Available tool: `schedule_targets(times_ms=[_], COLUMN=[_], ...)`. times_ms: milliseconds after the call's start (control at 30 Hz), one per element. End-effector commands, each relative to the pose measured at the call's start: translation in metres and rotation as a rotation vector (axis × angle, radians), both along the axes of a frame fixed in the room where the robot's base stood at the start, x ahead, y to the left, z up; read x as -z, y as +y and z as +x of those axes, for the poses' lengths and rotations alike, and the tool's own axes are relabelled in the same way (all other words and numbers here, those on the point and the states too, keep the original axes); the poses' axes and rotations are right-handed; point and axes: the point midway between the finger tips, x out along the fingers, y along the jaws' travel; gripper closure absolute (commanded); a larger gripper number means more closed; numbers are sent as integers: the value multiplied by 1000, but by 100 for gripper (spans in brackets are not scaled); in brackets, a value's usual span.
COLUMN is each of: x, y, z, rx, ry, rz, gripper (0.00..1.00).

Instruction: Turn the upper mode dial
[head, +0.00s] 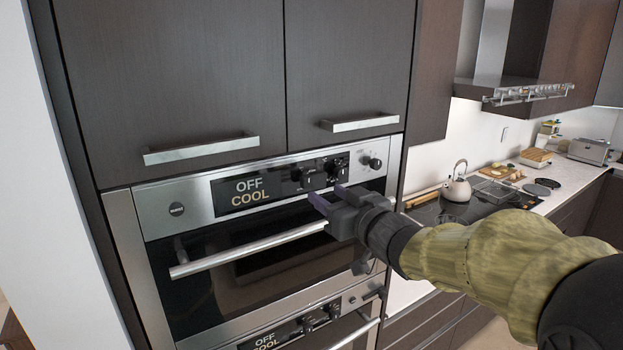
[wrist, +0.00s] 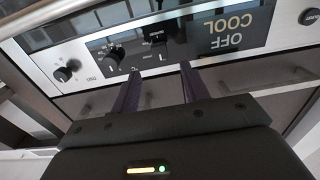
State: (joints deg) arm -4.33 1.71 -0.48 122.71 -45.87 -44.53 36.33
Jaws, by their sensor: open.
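The upper oven's control panel (head: 275,183) has a black strip with two dark dials, a left one (head: 300,177) and a right one (head: 334,168). A separate knob (head: 373,162) sits on the steel at the right. I cannot tell from labels which is the mode dial. In the wrist view the panel is upside down, with dials (wrist: 115,56) and (wrist: 158,36) beyond the fingers. My gripper (head: 332,197) is open and empty, just below and in front of the dials, apart from them. It also shows in the wrist view (wrist: 160,70).
The display (head: 250,190) reads OFF COOL. The upper oven's bar handle (head: 240,252) runs just below my gripper. A second oven panel (head: 300,328) is lower down. Cabinet handles (head: 200,149) jut out above. A counter with a kettle (head: 457,185) stands at the right.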

Motion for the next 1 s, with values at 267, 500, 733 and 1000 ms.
schedule_targets(times_ms=[267,500,733,1000], x=[-2,-1,0,0], y=[25,40,43,43], z=[37,60,64,63], rx=[-1,0,1,1], ry=[2,1,-1,0], rz=[0,-1,1,0], gripper=[55,55,55,84])
